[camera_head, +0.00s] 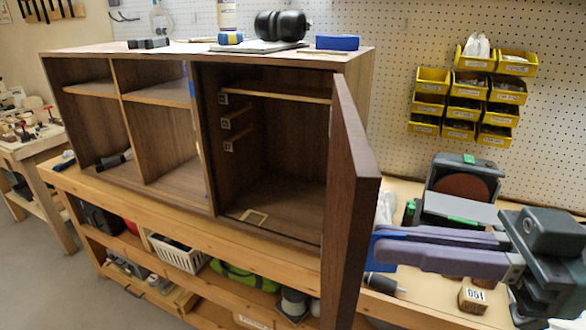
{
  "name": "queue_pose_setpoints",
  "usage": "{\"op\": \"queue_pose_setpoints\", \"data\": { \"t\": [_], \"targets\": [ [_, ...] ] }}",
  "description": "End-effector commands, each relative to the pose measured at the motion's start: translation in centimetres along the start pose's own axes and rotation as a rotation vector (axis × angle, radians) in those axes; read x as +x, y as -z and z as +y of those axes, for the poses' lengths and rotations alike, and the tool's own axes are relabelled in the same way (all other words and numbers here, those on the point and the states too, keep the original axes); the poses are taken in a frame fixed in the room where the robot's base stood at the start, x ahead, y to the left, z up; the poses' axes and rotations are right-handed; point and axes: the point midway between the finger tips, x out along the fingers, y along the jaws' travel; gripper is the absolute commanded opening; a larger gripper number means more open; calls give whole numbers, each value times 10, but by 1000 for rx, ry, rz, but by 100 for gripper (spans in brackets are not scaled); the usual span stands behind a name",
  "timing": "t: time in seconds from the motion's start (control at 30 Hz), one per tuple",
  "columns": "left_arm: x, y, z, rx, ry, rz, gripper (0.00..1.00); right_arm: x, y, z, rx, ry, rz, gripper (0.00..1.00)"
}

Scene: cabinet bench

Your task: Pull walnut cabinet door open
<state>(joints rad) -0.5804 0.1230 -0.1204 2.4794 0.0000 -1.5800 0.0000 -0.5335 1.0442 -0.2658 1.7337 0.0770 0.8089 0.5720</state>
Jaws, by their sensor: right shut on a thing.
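The walnut cabinet (225,211) stands on a wooden bench. Its door (350,190) at the right end is swung wide open, its edge towards me, and the compartment behind it shows. My right gripper (378,247) reaches in from the right, its two purple-grey fingers pointing left at the outer face of the door. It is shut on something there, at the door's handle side. A bit of blue shows at the fingertips; the handle itself is not clear, partly hidden by door and fingers. My left gripper is not in view.
Yellow bins (470,90) hang on the pegboard. A sander (465,185) and a numbered wooden block (473,297) are on the bench near my right gripper. Ear muffs (281,26) and blue items lie on the cabinet top. A white basket (178,253) is on the shelf below.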

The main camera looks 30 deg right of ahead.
Motion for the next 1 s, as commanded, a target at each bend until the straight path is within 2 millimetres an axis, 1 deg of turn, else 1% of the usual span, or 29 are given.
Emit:
{"op": "queue_pose_setpoints", "data": {
  "t": [0.47, 0.5, 0.7, 1.0],
  "targets": [
    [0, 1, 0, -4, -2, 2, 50, 0, -1, 5, 2, -13, -4, 0],
    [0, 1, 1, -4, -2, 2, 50, 0, -1, 5, 1, -13, -5, 13],
    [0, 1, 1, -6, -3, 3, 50, 0, -1, 4, 0, -10, -3, 35],
    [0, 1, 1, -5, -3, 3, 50, -3, -1, 3, 1, -8, -4, 35]
  ]
}}
